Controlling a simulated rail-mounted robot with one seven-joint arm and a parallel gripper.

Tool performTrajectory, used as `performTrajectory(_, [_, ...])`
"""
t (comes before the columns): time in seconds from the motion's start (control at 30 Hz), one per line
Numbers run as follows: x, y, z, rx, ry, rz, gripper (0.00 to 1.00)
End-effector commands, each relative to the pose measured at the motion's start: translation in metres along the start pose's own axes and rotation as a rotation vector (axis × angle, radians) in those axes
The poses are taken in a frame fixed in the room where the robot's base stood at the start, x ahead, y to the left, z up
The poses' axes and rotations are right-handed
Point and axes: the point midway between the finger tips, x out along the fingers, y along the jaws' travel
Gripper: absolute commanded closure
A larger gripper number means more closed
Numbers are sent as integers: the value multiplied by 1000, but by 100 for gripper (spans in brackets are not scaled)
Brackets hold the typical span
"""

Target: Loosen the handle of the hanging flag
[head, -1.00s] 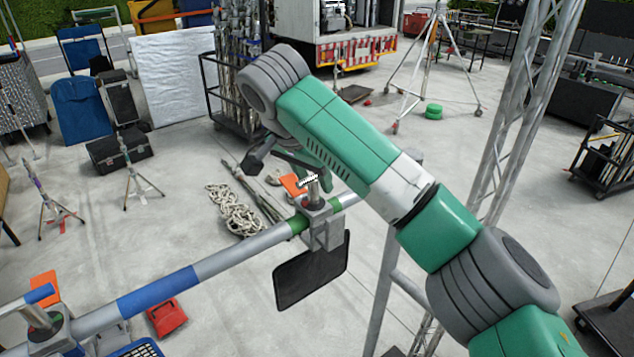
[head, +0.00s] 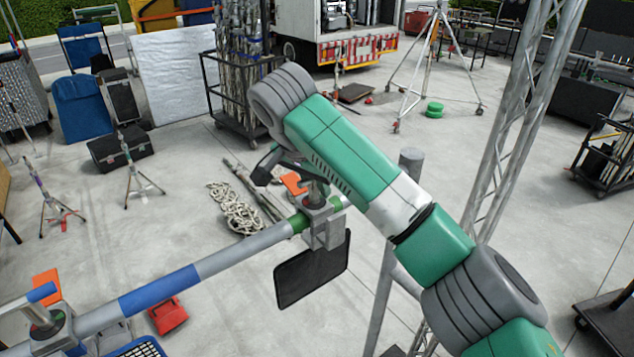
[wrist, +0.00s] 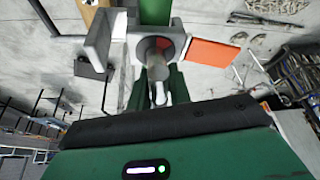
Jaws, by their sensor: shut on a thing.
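The hanging flag (head: 312,275) is a dark panel below a grey clamp (head: 326,228) on the horizontal pipe, in the head view. The clamp's screw handle (head: 315,192) stands up from its top. My gripper (head: 314,180) is over the clamp and shut on the handle, largely hidden behind my arm. In the wrist view, the green fingers of my gripper (wrist: 157,95) close around the grey handle shaft (wrist: 157,72), with the clamp (wrist: 130,45) just beyond. The handle's crossbar is mostly hidden.
The pipe (head: 225,262) has blue and green bands and runs to a second clamp (head: 45,330) with a blue handle at lower left. A grey post (head: 385,280) and lattice truss (head: 510,120) stand right. Rope (head: 235,210) lies on the floor.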

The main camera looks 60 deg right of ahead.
Motion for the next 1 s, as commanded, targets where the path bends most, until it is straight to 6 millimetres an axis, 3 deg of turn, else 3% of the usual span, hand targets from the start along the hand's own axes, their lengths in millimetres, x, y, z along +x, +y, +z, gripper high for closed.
performTrajectory(0.27, [1, -1, 1, -152, -4, -65, 100])
performTrajectory(1.0, [-2, -7, 3, -799, -1, -334, 100])
